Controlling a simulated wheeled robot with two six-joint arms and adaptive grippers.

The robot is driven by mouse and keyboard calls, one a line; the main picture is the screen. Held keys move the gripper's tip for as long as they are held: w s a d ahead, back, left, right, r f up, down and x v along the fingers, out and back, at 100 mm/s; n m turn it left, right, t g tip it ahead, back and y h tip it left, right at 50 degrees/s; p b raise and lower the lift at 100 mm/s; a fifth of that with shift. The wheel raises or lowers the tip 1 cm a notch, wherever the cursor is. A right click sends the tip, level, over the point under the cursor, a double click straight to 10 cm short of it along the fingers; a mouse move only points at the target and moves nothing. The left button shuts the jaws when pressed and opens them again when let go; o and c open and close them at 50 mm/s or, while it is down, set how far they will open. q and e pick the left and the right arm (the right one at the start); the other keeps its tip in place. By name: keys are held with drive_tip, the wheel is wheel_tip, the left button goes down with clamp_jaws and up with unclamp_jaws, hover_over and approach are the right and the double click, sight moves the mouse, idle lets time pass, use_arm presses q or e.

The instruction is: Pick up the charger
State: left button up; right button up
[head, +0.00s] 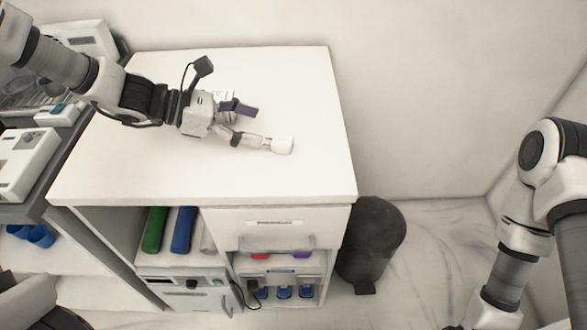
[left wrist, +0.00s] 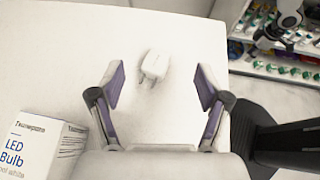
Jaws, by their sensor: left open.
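The charger (left wrist: 155,65) is a small white block with two prongs, lying on the white tabletop in the left wrist view. Its prongs point toward my left gripper. In the head view a white piece just beyond the fingers looks like the charger (head: 281,145). My left gripper (head: 252,124) is open and empty, low over the table. In the left wrist view its two purple-padded fingers (left wrist: 158,88) stand wide apart, with the charger ahead between them. My right arm hangs at the lower right of the head view; its fingers cannot be made out.
An LED bulb box (left wrist: 42,145) stands at the lower left of the left wrist view. The tabletop (head: 310,90) is otherwise largely clear. A dark bin (head: 371,240) stands beside the cabinet. Devices (head: 25,155) sit on the counter at the left.

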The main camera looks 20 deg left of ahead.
sight(281, 140)
use_arm(q)
drive_tip(key=shift+a+f+b, duration=0.2)
drive_tip(key=shift+f+b, duration=0.35)
drive_tip(key=shift+f, duration=0.5)
drive_tip(key=shift+w+a+f+t+b, duration=0.1)
drive_tip(key=shift+a+f+t+b, duration=0.1)
drive_tip(key=shift+t+b, duration=0.1)
drive_tip(key=shift+w+a+f, duration=0.1)
drive_tip(key=shift+f, duration=0.15)
drive_tip(key=shift+w+d+f+h, duration=0.15)
drive_tip(key=shift+d+f+h, duration=0.05)
drive_tip(key=shift+d+h, duration=0.1)
drive_tip(key=b+x, duration=0.1)
drive_tip(key=x, duration=0.5)
drive_tip(key=shift+d, duration=0.4)
drive_tip(key=shift+a, duration=0.1)
drive_tip(key=c, duration=1.2)
use_arm(e)
wheel_tip(281, 140, down, 4)
drive_tip(key=shift+f, duration=0.2)
